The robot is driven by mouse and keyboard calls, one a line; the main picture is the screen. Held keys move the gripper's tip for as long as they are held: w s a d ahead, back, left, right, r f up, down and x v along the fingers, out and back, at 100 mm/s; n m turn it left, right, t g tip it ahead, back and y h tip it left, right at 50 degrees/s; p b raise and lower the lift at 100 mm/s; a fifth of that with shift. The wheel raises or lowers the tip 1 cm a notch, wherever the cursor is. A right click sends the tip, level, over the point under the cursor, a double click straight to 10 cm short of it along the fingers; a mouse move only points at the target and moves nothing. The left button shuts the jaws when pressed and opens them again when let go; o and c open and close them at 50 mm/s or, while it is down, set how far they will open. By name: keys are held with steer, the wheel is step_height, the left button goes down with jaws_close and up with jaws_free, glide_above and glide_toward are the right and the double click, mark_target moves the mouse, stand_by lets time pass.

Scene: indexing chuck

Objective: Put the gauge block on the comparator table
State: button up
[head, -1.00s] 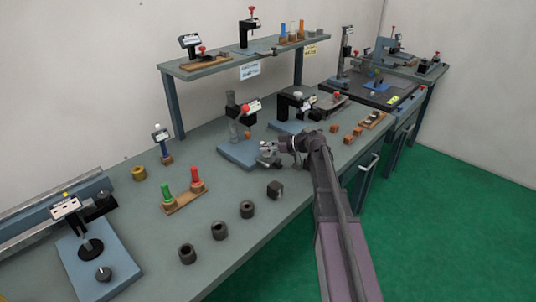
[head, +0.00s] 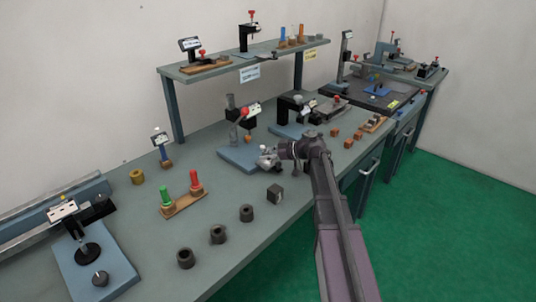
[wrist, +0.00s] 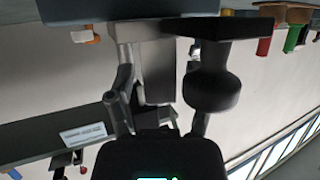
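The comparator stand is, as far as I can tell, the blue base (head: 238,159) with a grey column and red knob (head: 245,112) in the head view. My gripper (head: 266,157) is low beside the right edge of this base. In the wrist view, pictured upside down, a blue slab (wrist: 75,10) lies along the top. A grey block-like shape (wrist: 158,72) shows between the fingers of my gripper (wrist: 160,60), and a dark rounded part (wrist: 212,88) overlaps the right finger. I cannot tell whether the grey shape is the gauge block or is gripped.
A dark cube (head: 274,194) and several dark rings (head: 218,234) lie in front. A second blue-based stand (head: 290,127) and small orange-brown blocks (head: 348,143) are to the right. A shelf (head: 230,63) stands behind.

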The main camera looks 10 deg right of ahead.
steer(key=shift+r, duration=0.1)
steer(key=shift+r, duration=0.1)
steer(key=p+v, duration=0.4)
steer(key=v, duration=0.8)
stand_by(0.5)
steer(key=shift+s, duration=0.1)
stand_by(1.0)
